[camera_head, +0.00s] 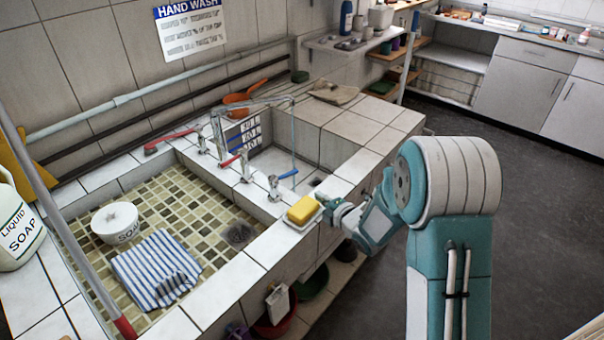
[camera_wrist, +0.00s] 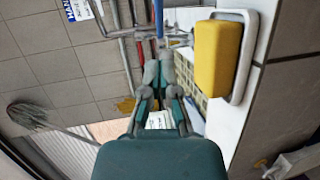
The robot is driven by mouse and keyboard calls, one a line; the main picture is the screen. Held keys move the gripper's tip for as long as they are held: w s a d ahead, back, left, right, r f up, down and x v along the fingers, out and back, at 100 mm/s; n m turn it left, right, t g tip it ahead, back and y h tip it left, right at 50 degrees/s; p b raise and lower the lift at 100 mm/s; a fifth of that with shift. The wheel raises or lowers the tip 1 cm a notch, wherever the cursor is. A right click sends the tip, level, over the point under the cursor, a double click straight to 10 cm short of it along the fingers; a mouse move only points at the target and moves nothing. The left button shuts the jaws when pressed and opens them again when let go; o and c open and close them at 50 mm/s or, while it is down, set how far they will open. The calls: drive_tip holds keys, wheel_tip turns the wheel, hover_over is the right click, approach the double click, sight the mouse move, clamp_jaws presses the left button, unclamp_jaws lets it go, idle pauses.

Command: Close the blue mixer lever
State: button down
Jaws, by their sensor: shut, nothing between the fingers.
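The blue mixer lever (camera_head: 288,174) sticks out to the right from a chrome tap body (camera_head: 274,188) on the divider between the two basins. A thin bluish stream (camera_head: 293,140) hangs from the spout into the smaller basin. My gripper (camera_head: 326,203) is shut and empty, at the right edge of the sink just beyond the yellow sponge, to the right of and apart from the lever. In the wrist view my gripper (camera_wrist: 164,58) points up the picture, and a narrow blue upright part (camera_wrist: 159,18) shows beyond its tips; its contact with them is unclear.
The yellow sponge (camera_head: 303,208) on its white dish (camera_head: 316,217) sits close beside my gripper. Red levers (camera_head: 231,160) stand to the left. The large basin holds a white bowl (camera_head: 115,222) and a striped cloth (camera_head: 155,268). Open floor lies right.

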sight(291, 174)
drive_tip(key=x, duration=1.2)
drive_tip(key=shift+w+a+f, duration=0.1)
drive_tip(key=shift+w+a, duration=0.05)
drive_tip(key=shift+a, duration=0.05)
drive_tip(key=shift+w+a+f, duration=0.1)
drive_tip(key=shift+w+a, duration=0.3)
drive_tip(key=shift+a, duration=0.05)
drive_tip(key=shift+d, duration=0.2)
drive_tip(key=shift+w, duration=0.1)
